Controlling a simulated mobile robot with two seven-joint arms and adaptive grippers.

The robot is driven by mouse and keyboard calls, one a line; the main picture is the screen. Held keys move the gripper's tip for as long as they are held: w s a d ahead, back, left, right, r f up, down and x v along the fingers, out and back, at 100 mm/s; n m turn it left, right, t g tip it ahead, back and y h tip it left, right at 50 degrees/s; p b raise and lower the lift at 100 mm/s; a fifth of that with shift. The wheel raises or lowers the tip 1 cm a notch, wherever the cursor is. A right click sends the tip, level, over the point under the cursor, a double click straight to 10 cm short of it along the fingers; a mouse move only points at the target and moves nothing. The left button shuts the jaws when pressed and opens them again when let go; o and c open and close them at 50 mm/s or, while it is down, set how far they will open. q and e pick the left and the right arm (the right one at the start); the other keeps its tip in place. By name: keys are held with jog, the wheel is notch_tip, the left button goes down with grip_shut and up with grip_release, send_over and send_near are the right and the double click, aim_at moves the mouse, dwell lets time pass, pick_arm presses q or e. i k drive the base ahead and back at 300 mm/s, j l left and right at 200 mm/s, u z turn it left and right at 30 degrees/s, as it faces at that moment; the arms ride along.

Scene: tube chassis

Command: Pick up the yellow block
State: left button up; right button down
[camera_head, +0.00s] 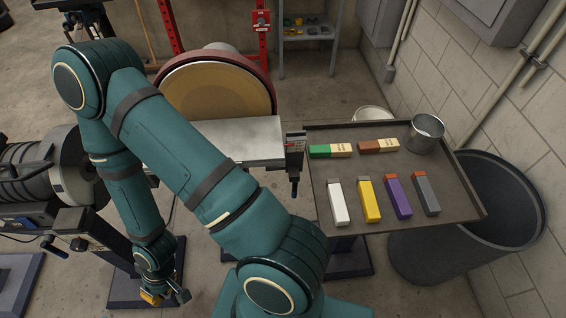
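My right gripper (166,296) is at the lower left, well away from the tray. Its fingers look spread, with a small yellow patch on one side, and I see no block between them. My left gripper is not in view.
A grey block (427,196), a green-and-cream block (330,151), a brown-and-cream block (378,146) and a metal cup (425,134) share the tray. A disc sander (218,90) with a flat table stands left of it. A dark bin (510,215) is at the right.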

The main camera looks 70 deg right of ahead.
aim_at(370, 206)
jog(key=k, duration=0.7)
jog(key=k+z, duration=0.4)
jog(key=k+l+z, duration=0.1)
jog(key=z, duration=1.85)
jog(key=j+z, duration=0.2)
jog(key=z, duration=0.25)
jog(key=k+j+z, duration=0.1)
jog(key=z, duration=0.4)
jog(key=k+j, duration=0.15)
jog(key=j, duration=0.2)
jog(key=k+j, duration=0.1)
jog(key=j, duration=0.2)
jog(key=k+j, duration=0.15)
jog(key=j, duration=0.2)
jog(key=i+j, duration=0.35)
jog(key=j+u, duration=0.55)
jog(key=u, duration=0.15)
jog(key=j+u, duration=0.3)
